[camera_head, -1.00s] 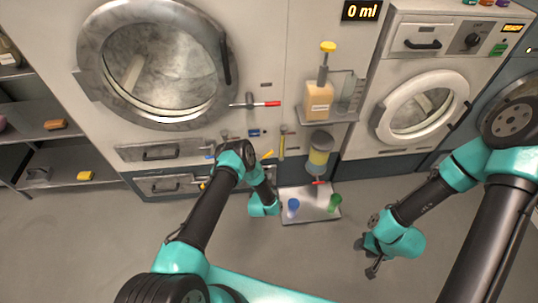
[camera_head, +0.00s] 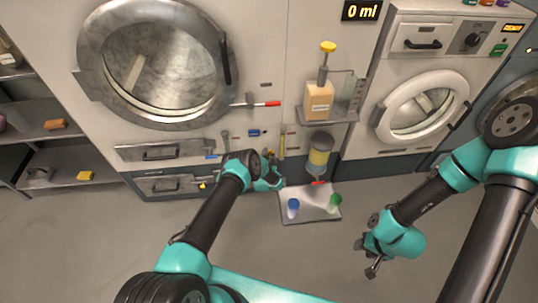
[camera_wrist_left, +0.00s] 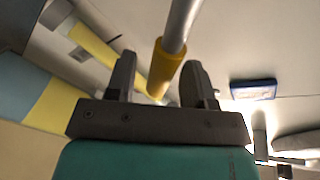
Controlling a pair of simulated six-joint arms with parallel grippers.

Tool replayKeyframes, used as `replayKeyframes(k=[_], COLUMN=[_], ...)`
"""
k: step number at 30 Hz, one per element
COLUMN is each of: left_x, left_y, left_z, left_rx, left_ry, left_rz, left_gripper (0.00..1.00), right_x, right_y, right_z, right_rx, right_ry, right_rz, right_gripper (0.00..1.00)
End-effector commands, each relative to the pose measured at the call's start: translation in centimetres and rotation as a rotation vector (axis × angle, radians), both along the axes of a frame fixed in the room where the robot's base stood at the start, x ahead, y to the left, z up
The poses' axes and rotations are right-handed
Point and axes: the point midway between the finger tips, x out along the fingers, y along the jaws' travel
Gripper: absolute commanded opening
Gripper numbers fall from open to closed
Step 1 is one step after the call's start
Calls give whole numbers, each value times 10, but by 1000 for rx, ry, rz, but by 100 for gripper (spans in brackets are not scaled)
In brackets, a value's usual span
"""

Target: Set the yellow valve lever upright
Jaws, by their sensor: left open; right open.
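The yellow valve lever shows in the left wrist view as a yellow grip (camera_wrist_left: 162,68) on a grey rod (camera_wrist_left: 182,18). The grip lies tilted between the fingers of my left gripper (camera_head: 272,177), which are open, with a gap seen on at least one side. In the head view the left gripper is low in front of the machine panel and mostly hides the lever. My right gripper (camera_head: 370,260) is open and empty above the floor at the right.
A blue part (camera_wrist_left: 254,90) and a yellow-grey strip (camera_wrist_left: 92,45) flank the lever. A yellow container (camera_head: 319,156) stands to its right. A tray (camera_head: 310,214) with a blue cup (camera_head: 293,208) and a green cup (camera_head: 335,203) lies below. A red-tipped handle (camera_head: 262,104) sticks out above.

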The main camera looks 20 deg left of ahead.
Motion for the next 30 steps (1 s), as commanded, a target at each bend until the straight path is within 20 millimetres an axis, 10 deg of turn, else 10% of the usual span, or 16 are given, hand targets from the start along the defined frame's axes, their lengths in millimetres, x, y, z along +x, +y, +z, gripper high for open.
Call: replayKeyframes(k=[11, 30], left_x=[4, 4], left_y=[0, 1], left_z=[0, 0], left_rx=[0, 0], left_ry=[0, 0], left_rz=[0, 0], left_gripper=[48, 0], right_x=[0, 0], right_y=[0, 0], right_z=[0, 0], right_rx=[0, 0], right_ry=[0, 0], right_rz=[0, 0], right_gripper=[43, 43])
